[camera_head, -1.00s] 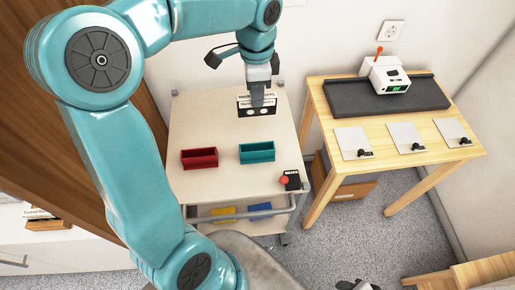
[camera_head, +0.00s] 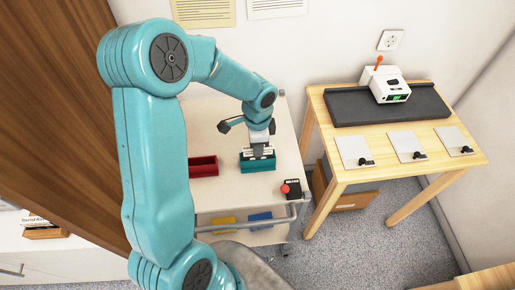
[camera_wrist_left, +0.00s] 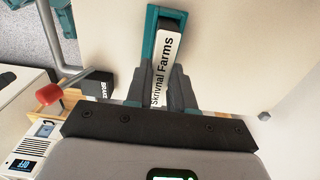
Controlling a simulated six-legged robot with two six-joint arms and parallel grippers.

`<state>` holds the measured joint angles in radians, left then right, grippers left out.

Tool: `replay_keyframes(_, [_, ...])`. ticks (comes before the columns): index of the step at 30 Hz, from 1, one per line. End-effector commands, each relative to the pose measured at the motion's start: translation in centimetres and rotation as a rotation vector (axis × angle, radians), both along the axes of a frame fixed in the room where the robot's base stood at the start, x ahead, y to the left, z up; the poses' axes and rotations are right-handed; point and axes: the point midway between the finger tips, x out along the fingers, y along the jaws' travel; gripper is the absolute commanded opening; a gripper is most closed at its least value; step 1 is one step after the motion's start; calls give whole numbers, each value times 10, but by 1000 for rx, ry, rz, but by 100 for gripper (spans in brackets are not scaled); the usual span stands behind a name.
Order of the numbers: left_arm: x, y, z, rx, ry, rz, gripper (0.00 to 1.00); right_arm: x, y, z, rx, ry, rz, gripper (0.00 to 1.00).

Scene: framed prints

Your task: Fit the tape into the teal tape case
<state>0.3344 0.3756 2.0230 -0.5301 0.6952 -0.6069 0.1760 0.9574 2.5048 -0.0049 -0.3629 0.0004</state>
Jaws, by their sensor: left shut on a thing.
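My left gripper (camera_head: 258,146) is shut on the tape and points down at the teal tape case (camera_head: 258,168) on the cart top. The tape (camera_head: 257,153) is a dark cassette with a white label, seen at the case's open top. In the left wrist view, the tape's label (camera_wrist_left: 161,72) reads like "Skrivnal Farms" and lies between the gripper's fingers (camera_wrist_left: 165,85). The teal case (camera_wrist_left: 151,20) shows beyond and around its far end, roughly in line with it. I cannot tell how deep the tape sits. My right gripper is not in view.
A red case (camera_head: 203,167) stands left of the teal one. A red-knobbed brake box (camera_head: 291,188) is at the cart's front right corner; it also shows in the left wrist view (camera_wrist_left: 97,84). A wooden table (camera_head: 430,170) with a white device (camera_head: 384,84) stands right.

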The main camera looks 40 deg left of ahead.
Motion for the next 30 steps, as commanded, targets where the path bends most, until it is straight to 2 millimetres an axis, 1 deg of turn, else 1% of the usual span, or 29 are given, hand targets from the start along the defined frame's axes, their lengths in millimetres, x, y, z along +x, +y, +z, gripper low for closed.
replay_keyframes(1, [0,0,-10,0,4,0,0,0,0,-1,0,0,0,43])
replay_keyframes(4, [0,0,-21,0,3,0,0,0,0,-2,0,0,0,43])
replay_keyframes(12, [0,0,-23,0,0,0,0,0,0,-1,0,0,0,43])
replay_keyframes(16, [0,0,-28,0,0,0,0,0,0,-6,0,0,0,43])
replay_keyframes(17, [0,0,-27,0,0,0,26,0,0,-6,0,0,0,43])
replay_keyframes(18, [0,0,-26,0,0,0,39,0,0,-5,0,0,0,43])
replay_keyframes(19, [0,0,-26,0,0,0,48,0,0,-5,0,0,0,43])
replay_keyframes(27, [0,0,-25,0,0,0,48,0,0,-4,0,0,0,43])
replay_keyframes(30, [0,0,-19,0,0,0,48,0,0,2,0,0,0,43])
